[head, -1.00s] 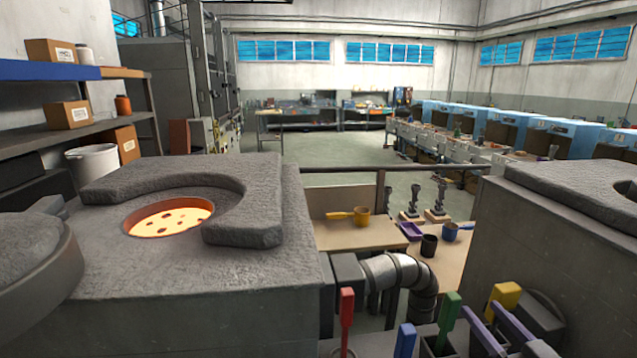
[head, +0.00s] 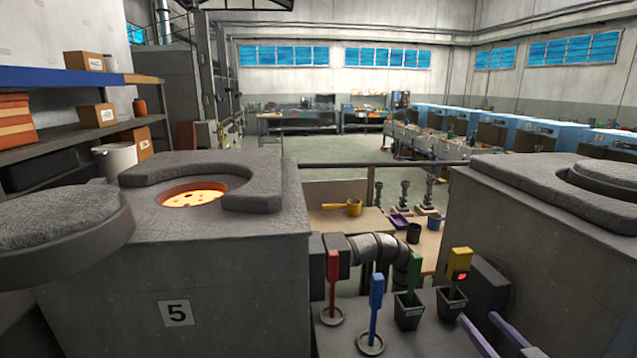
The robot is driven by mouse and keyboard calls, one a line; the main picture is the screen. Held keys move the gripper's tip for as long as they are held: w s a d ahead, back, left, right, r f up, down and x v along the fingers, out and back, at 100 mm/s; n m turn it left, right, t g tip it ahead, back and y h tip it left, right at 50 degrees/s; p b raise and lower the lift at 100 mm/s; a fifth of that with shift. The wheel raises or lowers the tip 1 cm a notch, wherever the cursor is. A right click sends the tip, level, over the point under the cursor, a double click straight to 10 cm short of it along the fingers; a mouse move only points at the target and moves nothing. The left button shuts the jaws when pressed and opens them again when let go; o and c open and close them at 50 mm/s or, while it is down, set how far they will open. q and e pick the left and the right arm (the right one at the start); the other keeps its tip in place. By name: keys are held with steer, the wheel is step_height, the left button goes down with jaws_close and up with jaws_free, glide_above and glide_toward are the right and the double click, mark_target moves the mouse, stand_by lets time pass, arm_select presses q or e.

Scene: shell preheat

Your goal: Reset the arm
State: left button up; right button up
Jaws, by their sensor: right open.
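My right gripper (head: 478,318) shows at the bottom right edge as two parallel purple fingers, apart and with nothing between them. It is low, just right of the two dark cups that hold the green-handled tool (head: 414,275) and the yellow-handled tool (head: 459,264). The rest of my right arm is out of the picture. My left gripper is not in view.
A furnace (head: 190,265) marked 5 stands on the left, its opening (head: 192,198) glowing and its round lid (head: 60,235) swung aside. Another furnace (head: 550,240) stands on the right. Red (head: 333,275) and blue (head: 375,300) handled tools stand on the grey bench between them.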

step_height(320, 180, down, 9)
steer(key=g+h, duration=0.2)
steer(key=g, duration=0.2)
steer(key=s+a+f+g, duration=0.4)
steer(key=s+f+g, duration=0.1)
steer(key=s+f, duration=0.15)
steer(key=s+a+f+g, duration=0.4)
steer(key=s+f+g, duration=0.1)
steer(key=s, duration=0.3)
step_height(320, 180, down, 27)
steer(key=s+n+b, duration=0.1)
steer(key=s+b, duration=0.1)
steer(key=b, duration=0.3)
arm_select(q)
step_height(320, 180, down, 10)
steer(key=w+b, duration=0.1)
steer(key=b, duration=0.4)
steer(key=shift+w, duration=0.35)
arm_select(e)
steer(key=s+d+f+g, duration=0.2)
steer(key=s+d+f, duration=0.1)
steer(key=s+f, duration=1.4)
step_height(320, 180, down, 4)
steer(key=shift+s, duration=0.2)
